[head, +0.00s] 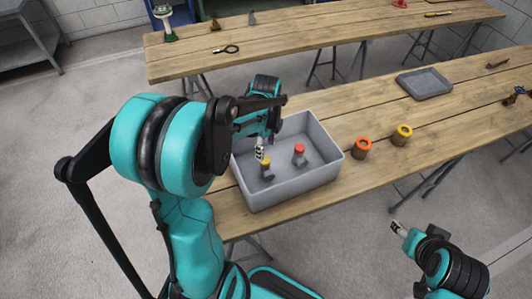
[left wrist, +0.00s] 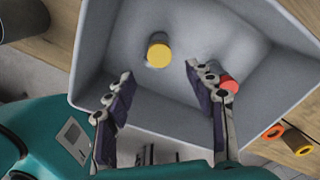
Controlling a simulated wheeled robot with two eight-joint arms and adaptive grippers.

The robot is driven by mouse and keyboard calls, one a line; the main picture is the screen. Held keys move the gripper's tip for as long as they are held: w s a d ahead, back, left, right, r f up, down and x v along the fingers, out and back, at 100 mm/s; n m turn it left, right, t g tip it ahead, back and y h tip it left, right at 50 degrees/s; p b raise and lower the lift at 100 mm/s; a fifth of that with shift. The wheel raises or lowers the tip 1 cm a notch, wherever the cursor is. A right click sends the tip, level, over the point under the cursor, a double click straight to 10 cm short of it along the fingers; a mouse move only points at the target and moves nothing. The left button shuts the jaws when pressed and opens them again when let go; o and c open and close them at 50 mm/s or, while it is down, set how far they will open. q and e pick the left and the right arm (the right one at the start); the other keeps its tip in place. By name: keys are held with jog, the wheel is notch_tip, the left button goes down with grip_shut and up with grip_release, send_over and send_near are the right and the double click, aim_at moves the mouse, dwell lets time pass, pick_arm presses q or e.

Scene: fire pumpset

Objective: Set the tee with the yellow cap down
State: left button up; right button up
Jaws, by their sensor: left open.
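The tee with the yellow cap (head: 266,172) stands upright in the left part of the grey bin (head: 262,197). In the left wrist view its yellow cap (left wrist: 158,55) lies just beyond and between my fingertips, with clear grey floor around it. My left gripper (head: 261,150) is over the bin, close above that tee. In the left wrist view the left gripper (left wrist: 161,76) is open, with nothing between its fingers. A tee with a red cap (head: 299,158) stands to the right in the same bin. Its cap (left wrist: 230,85) is partly behind one finger. My right gripper (head: 397,227) is away from the bin at the lower right.
On the table right of the bin stand an orange-ringed cylinder (head: 362,149) and a yellow-ringed cylinder (head: 401,135). A grey tray (head: 425,83) lies farther back. The bin walls surround the left gripper. Another wooden table (head: 300,42) with tools stands behind.

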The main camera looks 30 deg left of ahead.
pick_arm(q)
jog(key=s+d+r+n+t, duration=0.7)
jog(key=s+d+r+n, duration=0.3)
jog(key=n, duration=0.7)
jog(key=shift+s+d+n+p, duration=0.25)
jog(key=shift+s+n+p, duration=0.05)
jog(key=shift+s, duration=0.15)
notch_tip(320, 180, down, 5)
jog(key=b, duration=0.5)
